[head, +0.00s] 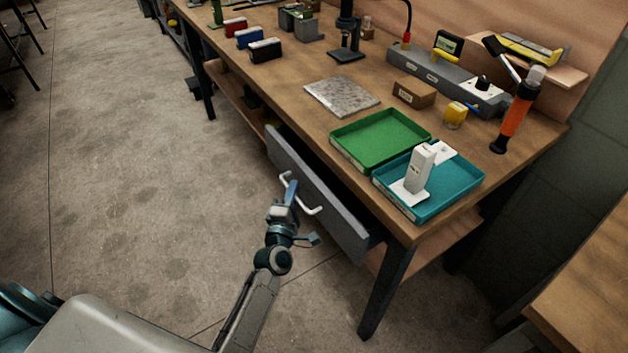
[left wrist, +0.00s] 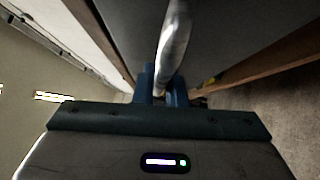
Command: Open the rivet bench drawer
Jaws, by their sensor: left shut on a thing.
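The rivet bench drawer (head: 335,208) has a grey front with a white bar handle (head: 312,209). It stands out a little from under the wooden bench top, with a dark gap behind its front. My left gripper (head: 287,191) is at the handle's left part in the head view. In the left wrist view the blue fingers (left wrist: 163,92) are shut around the pale handle bar (left wrist: 175,38). The drawer's inside is hidden from here. My right gripper is in neither view.
On the bench (head: 300,92) are a green tray (head: 350,157), a teal tray (head: 462,200) holding a white upright part, a grey plate (head: 341,96) and an orange-handled tool (head: 512,122). The floor (head: 150,180) before the drawer is clear. Another table (head: 590,300) stands at lower right.

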